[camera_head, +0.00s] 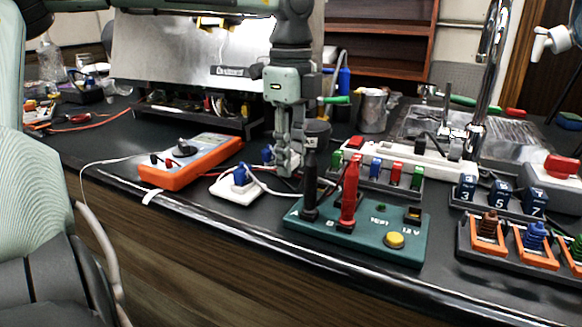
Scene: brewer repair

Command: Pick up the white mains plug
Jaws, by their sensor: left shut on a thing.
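My left gripper (287,162) points straight down over the middle of the bench and is shut on a small pale thing, which appears to be the white mains plug (289,167). The fingers hide most of the plug, and I cannot tell whether it is clear of the bench top. A white cord curves near the fingertips. Just left of the gripper is a white block (236,193) with a blue part on top, lying on the bench. My right gripper is not in view.
An orange meter (190,162) lies left of the gripper. A green tester (360,236) with black and red upright clips stands close in front at right. A rack of coloured pieces (376,177) is behind it. The steel brewer (190,65) stands behind.

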